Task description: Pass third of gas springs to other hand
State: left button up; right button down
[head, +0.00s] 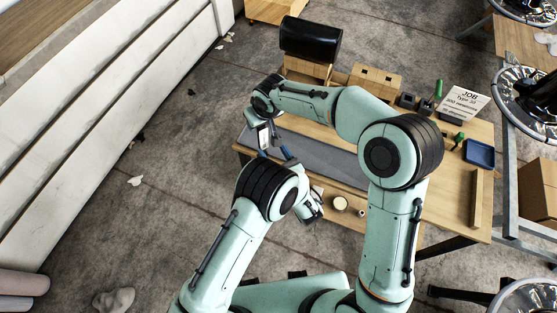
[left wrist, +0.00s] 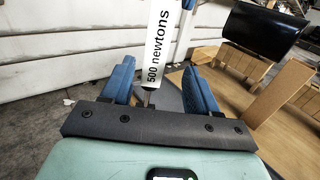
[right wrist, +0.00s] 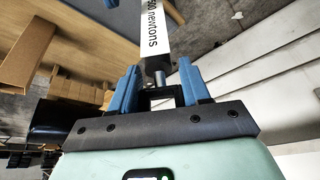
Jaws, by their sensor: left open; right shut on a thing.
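A gas spring with a white body lettered "500 newtons" (left wrist: 160,45) is held between my two grippers. It also shows in the right wrist view (right wrist: 154,35) and small in the head view (head: 264,138). My right gripper (right wrist: 158,76) is shut on its end, with blue fingers around a dark fitting below the thin metal rod. My left gripper (left wrist: 160,66) is open, with one blue finger on each side of the spring's other end, and gaps show. In the head view the left fingers (head: 275,154) are over the grey mat. No other gas spring is clearly visible.
The wooden bench (head: 440,200) carries a grey mat (head: 330,160), a black cylinder (head: 311,38) on a wooden support, a wooden block (head: 375,80), a job sign (head: 464,103), a blue tray (head: 480,153) and a round cup (head: 340,203). Floor at left is mostly open.

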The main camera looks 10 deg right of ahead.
aim_at(266, 141)
pick_arm(q)
jog(key=x, duration=0.8)
grip_shut()
pick_arm(e)
jog(key=shift+a, duration=0.1)
jog(key=shift+c, duration=2.3)
grip_release()
jog(key=shift+r, duration=0.1)
